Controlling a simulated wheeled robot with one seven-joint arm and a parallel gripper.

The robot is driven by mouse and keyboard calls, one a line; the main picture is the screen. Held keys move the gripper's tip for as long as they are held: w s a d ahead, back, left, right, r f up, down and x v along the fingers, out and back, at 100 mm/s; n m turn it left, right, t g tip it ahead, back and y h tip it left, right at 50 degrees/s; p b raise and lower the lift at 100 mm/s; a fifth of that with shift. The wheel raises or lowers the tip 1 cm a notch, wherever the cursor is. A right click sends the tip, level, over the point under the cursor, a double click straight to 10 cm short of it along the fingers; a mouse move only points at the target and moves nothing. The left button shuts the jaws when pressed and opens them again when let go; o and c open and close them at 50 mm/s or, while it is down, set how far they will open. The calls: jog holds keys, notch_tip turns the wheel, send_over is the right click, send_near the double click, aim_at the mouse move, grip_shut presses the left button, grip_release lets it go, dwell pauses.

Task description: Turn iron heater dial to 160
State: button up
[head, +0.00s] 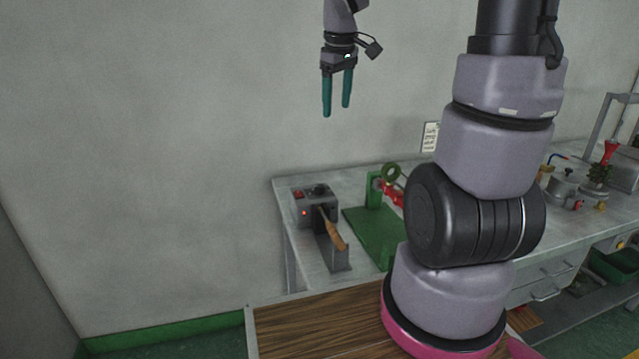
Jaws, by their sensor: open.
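The iron heater (319,207) is a small grey box at the left end of the grey workbench. It has a dark dial (320,189) on its top and a red switch or light at its left; the dial's numbers are too small to read. A wooden-handled iron (337,236) rests tilted on a grey stand in front of the heater. My gripper (336,111) is open and empty, its teal fingers pointing down. In the picture it is well above the heater, against the wall, touching nothing.
A green plate (373,236) with a green and red device lies right of the heater. The air between gripper and heater is clear.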

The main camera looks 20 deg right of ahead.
aim_at(319, 186)
jog(key=w+f+n+g, duration=0.3)
jog(key=w+f+n, duration=0.75)
jog(key=f, duration=0.55)
jog(key=shift+m+y, duration=0.3)
jog(key=shift+m, duration=0.35)
jog(key=f, duration=0.3)
jog(key=w+f, duration=0.1)
jog(key=f, duration=0.3)
jog(key=w+f, duration=0.1)
jog(key=f, duration=0.3)
jog(key=shift+a+f, duration=0.1)
jog(key=shift+a, duration=0.1)
grip_shut()
